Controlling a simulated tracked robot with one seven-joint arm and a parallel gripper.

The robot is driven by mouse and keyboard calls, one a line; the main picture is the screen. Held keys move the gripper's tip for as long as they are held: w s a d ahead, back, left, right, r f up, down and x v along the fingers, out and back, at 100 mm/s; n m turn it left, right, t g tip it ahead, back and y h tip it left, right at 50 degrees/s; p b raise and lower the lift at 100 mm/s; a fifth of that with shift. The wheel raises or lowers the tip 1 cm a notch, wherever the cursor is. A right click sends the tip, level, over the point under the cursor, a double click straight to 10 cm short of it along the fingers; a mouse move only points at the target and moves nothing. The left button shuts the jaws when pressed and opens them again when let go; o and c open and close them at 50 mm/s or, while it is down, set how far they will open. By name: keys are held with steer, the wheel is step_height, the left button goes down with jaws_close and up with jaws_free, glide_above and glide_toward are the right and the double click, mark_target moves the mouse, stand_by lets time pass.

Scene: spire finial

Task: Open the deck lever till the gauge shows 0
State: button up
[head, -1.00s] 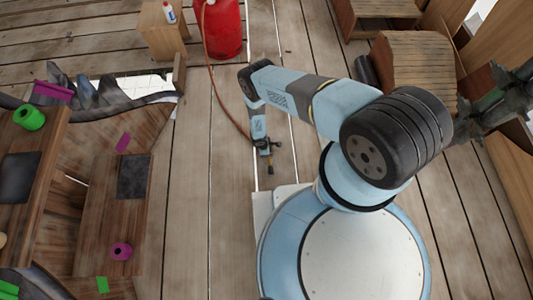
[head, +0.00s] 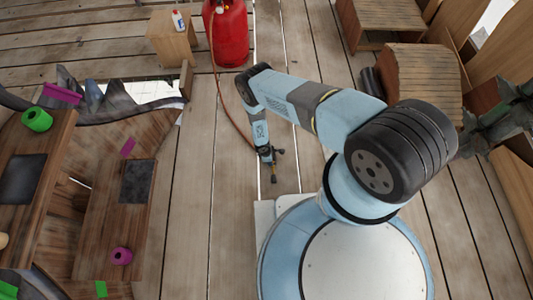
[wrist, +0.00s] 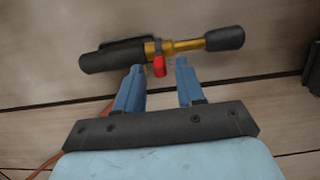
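A torch-like tool with a black grip, a brass tube (wrist: 186,46) and a black nozzle lies across the top of the wrist view. A small red lever-like piece (wrist: 159,66) hangs from its middle. My gripper (wrist: 159,84) has two blue fingers spread apart. The red piece shows between their tips, and I cannot tell whether they touch it. In the head view my gripper (head: 266,154) points down at the deck beside the tool (head: 274,170). No gauge reading can be made out, and I cannot tell whether the red piece is the deck lever.
An orange hose (head: 222,105) runs from a red tank (head: 228,38) towards my gripper. A wooden stool (head: 172,45) with a small white bottle (head: 178,20) stands left of the tank. Wooden benches (head: 110,215) fill the left. Bare planks (head: 190,185) lie between.

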step_height(320, 180, up, 11)
steer(key=a, duration=0.2)
stand_by(0.3)
steer(key=shift+a, duration=0.1)
stand_by(0.3)
